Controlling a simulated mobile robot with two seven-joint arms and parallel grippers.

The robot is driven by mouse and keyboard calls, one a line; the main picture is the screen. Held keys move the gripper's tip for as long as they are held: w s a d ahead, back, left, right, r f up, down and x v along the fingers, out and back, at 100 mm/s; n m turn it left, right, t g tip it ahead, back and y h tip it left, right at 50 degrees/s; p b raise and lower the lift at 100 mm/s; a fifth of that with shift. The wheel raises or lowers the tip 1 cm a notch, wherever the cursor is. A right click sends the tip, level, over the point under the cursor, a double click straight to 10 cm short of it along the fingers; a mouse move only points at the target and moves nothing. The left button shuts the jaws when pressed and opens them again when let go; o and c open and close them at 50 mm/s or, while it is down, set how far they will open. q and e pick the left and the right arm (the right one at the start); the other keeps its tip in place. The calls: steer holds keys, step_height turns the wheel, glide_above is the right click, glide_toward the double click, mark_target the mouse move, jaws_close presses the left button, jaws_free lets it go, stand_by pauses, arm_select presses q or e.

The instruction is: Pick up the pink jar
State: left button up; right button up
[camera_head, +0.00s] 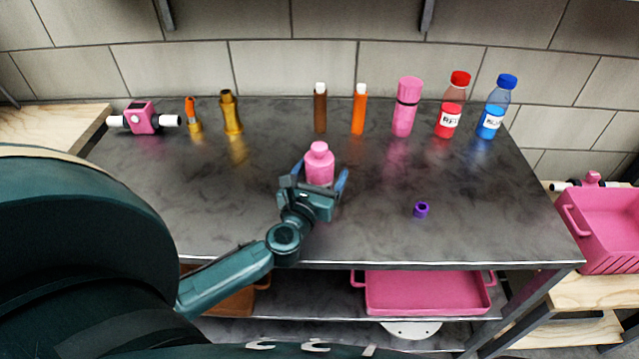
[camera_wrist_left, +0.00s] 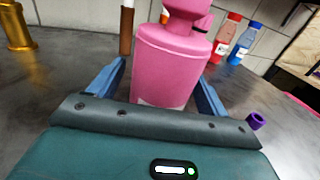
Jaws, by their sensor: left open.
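The pink jar (camera_head: 319,166) stands upright on the dark table, near its middle. It has a wide body and a narrower pink top. My left gripper (camera_head: 320,180) is open, with its blue fingers on either side of the jar. In the left wrist view the jar (camera_wrist_left: 172,62) fills the space between the fingers of the left gripper (camera_wrist_left: 160,88). I cannot tell whether the fingers touch it. The jar's lower part is partly hidden behind the gripper in the head view. My right gripper is in neither view.
Along the back stand a pink valve piece (camera_head: 142,118), brass parts (camera_head: 230,113), brown (camera_head: 320,110) and orange (camera_head: 359,112) tubes, a pink cylinder (camera_head: 405,108), and red (camera_head: 451,108) and blue (camera_head: 494,110) bottles. A purple ring (camera_head: 421,210) lies right of the jar. The front right is clear.

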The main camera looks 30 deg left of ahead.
arm_select(q)
steer(key=shift+w+a, duration=0.15)
steer(key=shift+w, duration=0.5)
steer(key=shift+c, duration=0.5)
steer(key=c, duration=1)
steer(key=shift+r, duration=0.1)
